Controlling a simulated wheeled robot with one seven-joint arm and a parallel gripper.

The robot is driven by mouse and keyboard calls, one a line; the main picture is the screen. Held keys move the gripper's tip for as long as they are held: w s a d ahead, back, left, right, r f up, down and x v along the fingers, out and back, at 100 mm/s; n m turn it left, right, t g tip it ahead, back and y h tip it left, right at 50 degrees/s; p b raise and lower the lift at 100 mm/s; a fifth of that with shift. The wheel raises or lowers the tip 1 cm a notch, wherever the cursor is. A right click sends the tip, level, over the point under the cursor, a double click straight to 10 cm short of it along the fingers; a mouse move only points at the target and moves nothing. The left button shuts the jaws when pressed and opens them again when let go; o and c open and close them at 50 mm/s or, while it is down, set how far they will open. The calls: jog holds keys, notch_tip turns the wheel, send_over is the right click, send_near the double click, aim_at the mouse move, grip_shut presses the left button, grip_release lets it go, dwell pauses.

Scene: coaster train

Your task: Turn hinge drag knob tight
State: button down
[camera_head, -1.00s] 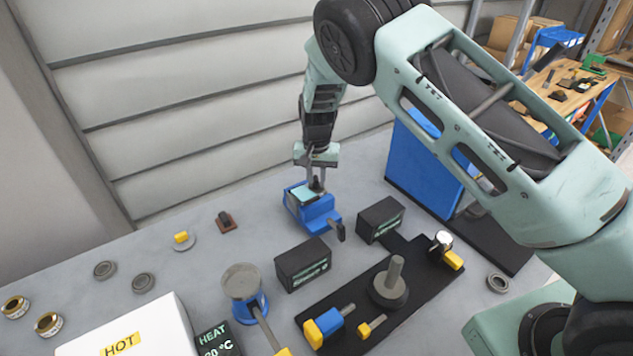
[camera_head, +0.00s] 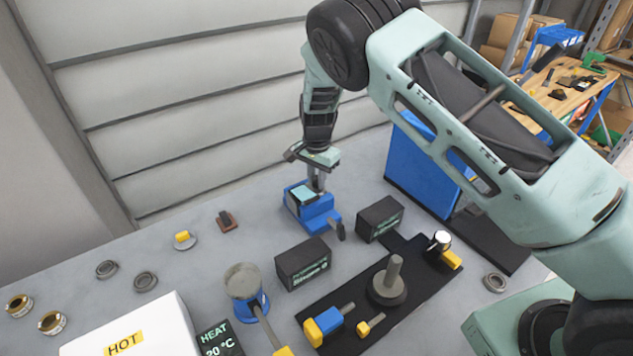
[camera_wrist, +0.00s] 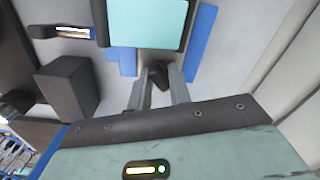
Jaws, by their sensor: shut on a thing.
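A blue fixture (camera_head: 318,218) with a pale teal block (camera_head: 301,196) on top stands on the grey table near the back wall. My gripper (camera_head: 316,189) points down at the back right side of this fixture. In the wrist view my gripper (camera_wrist: 159,88) is shut on a small dark knob (camera_wrist: 158,75), which sits between the fingertips beside the teal block (camera_wrist: 147,22). The blue fixture's body (camera_wrist: 200,45) shows around the block. In the head view the knob is mostly hidden by the fingers.
Two dark boxes (camera_head: 303,265) (camera_head: 380,219) stand in front of the fixture. A blue panel (camera_head: 421,165) stands to its right. A black tray (camera_head: 415,293) holds a round post and yellow-handled parts.

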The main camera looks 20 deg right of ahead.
aim_at(316, 177)
jog(key=shift+s+a+f, duration=0.25)
jog(key=shift+s+f, duration=0.2)
jog(key=shift+f, duration=0.1)
jog(key=m, duration=0.3)
jog(key=c, duration=1.2)
grip_release()
jog(key=shift+f, duration=0.1)
notch_tip(316, 177, up, 19)
jog(key=b, duration=0.4)
jog(key=shift+w, duration=0.45)
